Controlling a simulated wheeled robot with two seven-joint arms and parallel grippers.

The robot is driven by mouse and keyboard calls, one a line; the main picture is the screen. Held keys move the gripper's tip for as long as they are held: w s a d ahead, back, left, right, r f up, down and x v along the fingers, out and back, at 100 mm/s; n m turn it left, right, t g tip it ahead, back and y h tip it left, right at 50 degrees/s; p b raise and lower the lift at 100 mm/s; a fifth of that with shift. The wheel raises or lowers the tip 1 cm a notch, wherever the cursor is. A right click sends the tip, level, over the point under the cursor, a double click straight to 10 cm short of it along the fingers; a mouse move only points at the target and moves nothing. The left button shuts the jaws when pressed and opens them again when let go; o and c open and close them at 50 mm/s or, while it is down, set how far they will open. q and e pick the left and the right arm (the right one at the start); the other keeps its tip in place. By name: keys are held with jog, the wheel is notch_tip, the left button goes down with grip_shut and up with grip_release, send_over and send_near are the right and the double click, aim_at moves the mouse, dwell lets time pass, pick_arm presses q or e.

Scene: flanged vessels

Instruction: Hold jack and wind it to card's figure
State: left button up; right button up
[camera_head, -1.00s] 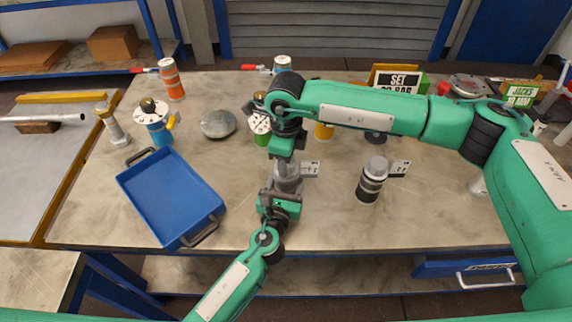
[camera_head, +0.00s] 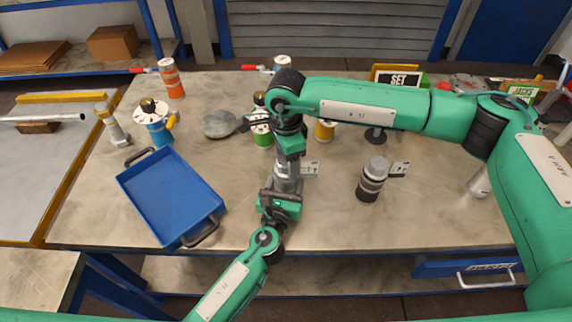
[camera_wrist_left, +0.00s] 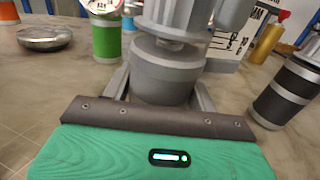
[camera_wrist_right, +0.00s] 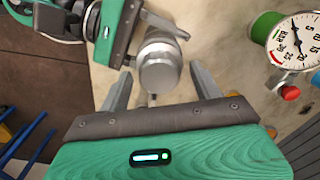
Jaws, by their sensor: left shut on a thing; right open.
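The grey jack (camera_head: 287,180) stands upright on the table, a little left of centre. My left gripper (camera_wrist_left: 158,95) is shut on its lower body, one finger on each side. My right gripper (camera_wrist_right: 160,88) is open over it, pointing down. In the right wrist view, the jack's round grey top (camera_wrist_right: 160,68) lies between the spread fingers, with a gap on both sides. In the head view, my right gripper (camera_head: 289,160) hides much of the jack's upper part. The card (camera_head: 400,78) at the back reads "SET"; my right arm covers its lower line.
A green vessel (camera_head: 263,138) with a dial gauge (camera_wrist_right: 296,42) stands just behind the jack. A black-and-grey cylinder (camera_head: 372,180) stands to the right, a blue tray (camera_head: 172,198) to the left. A grey disc (camera_head: 219,124) lies behind.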

jog(key=shift+r, duration=2.85)
notch_tip(320, 180, up, 12)
pick_arm(q)
jog(key=o, duration=1.6)
jog(key=shift+s, duration=0.1)
